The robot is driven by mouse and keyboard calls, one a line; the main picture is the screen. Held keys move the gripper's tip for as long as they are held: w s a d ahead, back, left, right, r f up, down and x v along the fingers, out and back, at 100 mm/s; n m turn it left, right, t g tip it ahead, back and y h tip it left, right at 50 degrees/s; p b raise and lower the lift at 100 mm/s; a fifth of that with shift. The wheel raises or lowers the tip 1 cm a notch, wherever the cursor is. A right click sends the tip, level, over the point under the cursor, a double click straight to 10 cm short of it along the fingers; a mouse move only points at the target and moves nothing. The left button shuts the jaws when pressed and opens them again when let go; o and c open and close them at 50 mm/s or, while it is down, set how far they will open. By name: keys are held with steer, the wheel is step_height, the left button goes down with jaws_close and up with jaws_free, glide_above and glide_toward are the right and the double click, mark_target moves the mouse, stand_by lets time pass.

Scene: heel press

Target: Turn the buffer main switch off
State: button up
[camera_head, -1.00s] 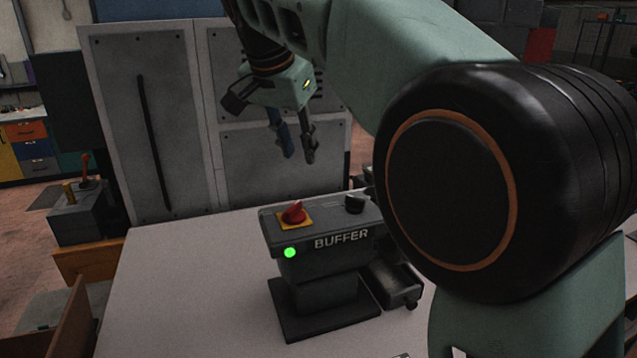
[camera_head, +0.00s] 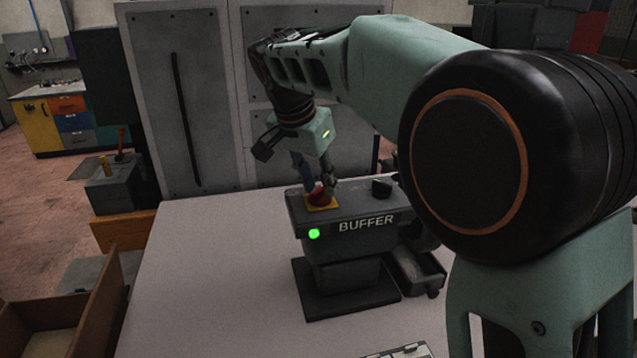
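The buffer box (camera_head: 345,272) is a dark grey unit labelled BUFFER on the pale bench. Its red rotary switch (camera_head: 319,198) sits on a yellow plate (camera_head: 322,208) at the left of its top panel. A green lamp (camera_head: 314,234) is lit on the front face. A black knob (camera_head: 381,187) sits at the right of the panel. My gripper (camera_head: 322,187) points down at the red switch, with its fingers around or just above it. The fingers partly hide the switch, so contact and the finger gap cannot be told.
A dark open tray (camera_head: 420,272) juts out at the buffer box's right. The pale bench top (camera_head: 210,270) is clear to the left. Grey cabinets (camera_head: 185,100) stand behind. A wooden crate (camera_head: 75,320) is at lower left.

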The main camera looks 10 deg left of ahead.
steer(key=shift+f, duration=0.1)
steer(key=shift+c, duration=0.7)
jaws_close()
steer(key=shift+n, duration=0.3)
steer(key=n+y+b, duration=0.1)
steer(key=n, duration=0.2)
steer(key=shift+d, duration=0.2)
steer(key=shift+w+n+y, duration=0.1)
steer(key=shift+n+y, duration=0.5)
steer(key=shift+n, duration=0.7)
steer(key=shift+n+y, duration=0.6)
steer(key=shift+n, duration=0.7)
steer(key=shift+o, duration=0.7)
jaws_free()
